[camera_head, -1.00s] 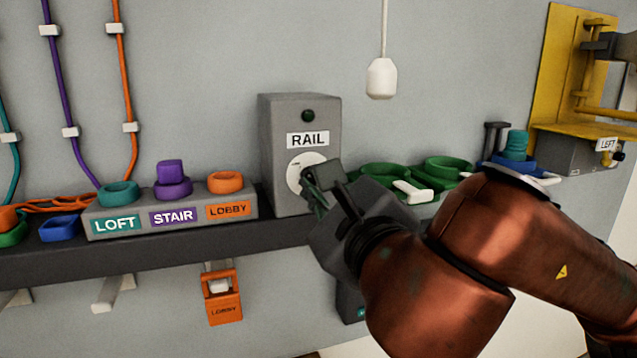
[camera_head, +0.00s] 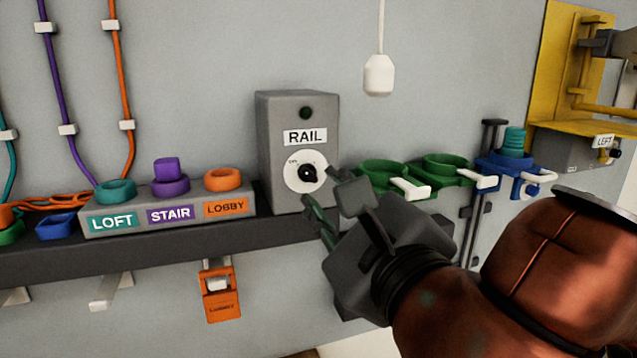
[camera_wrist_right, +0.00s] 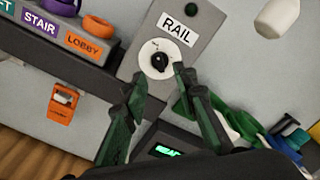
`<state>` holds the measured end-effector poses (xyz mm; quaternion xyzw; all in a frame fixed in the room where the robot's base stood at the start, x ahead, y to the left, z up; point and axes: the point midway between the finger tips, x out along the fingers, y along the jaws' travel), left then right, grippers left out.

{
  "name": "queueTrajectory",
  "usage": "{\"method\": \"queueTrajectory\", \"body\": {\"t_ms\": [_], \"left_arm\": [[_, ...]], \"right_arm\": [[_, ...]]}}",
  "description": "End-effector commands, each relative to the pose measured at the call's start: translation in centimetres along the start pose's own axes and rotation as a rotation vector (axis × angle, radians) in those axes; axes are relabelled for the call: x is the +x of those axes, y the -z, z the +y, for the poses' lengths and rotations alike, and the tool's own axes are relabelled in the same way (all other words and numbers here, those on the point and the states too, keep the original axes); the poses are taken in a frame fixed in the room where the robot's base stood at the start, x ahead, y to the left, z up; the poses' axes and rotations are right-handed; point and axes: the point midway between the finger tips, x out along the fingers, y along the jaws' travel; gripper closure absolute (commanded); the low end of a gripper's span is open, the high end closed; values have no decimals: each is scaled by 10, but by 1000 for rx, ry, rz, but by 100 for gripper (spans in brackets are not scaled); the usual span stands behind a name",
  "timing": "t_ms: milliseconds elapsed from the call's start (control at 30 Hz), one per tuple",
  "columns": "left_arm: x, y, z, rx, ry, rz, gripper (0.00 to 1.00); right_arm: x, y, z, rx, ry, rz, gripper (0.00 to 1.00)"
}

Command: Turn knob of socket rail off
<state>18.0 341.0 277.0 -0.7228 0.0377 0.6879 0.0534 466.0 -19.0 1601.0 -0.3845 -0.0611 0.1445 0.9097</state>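The grey box labelled RAIL (camera_head: 268,130) stands on the dark shelf against the wall. Its black knob (camera_head: 307,174) sits on a white round dial (camera_head: 290,183), with a dark green lamp (camera_head: 305,112) above the label. My right gripper (camera_head: 322,208) is to the lower right of the knob and apart from it. In the right wrist view the knob (camera_wrist_right: 159,62) shows uncovered above and between the open green fingers (camera_wrist_right: 158,88), which hold nothing. Small print on the dial is too blurred to read fully. My left gripper is not in view.
A grey block with LOFT, STAIR and LOBBY rings (camera_head: 150,212) sits left of the box. Green ring holders (camera_head: 385,175) and a blue holder (camera_head: 508,170) are on the right. A white pull (camera_head: 379,75) hangs above. An orange LOBBY tag (camera_head: 220,295) hangs below the shelf (camera_head: 150,250).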

Motion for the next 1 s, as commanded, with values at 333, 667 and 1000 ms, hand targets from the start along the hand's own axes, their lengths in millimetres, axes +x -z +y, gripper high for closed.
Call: {"method": "queueTrajectory", "body": {"t_ms": [333, 667, 1000], "left_arm": [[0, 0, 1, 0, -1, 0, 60], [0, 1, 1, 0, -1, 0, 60], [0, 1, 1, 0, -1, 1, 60]], "right_arm": [[-57, 0, 0, -2, 1, -1, 74], [-65, 1, 0, -1, 0, 2, 74], [-40, 13, 67, 1, -222, -39, 74]]}}
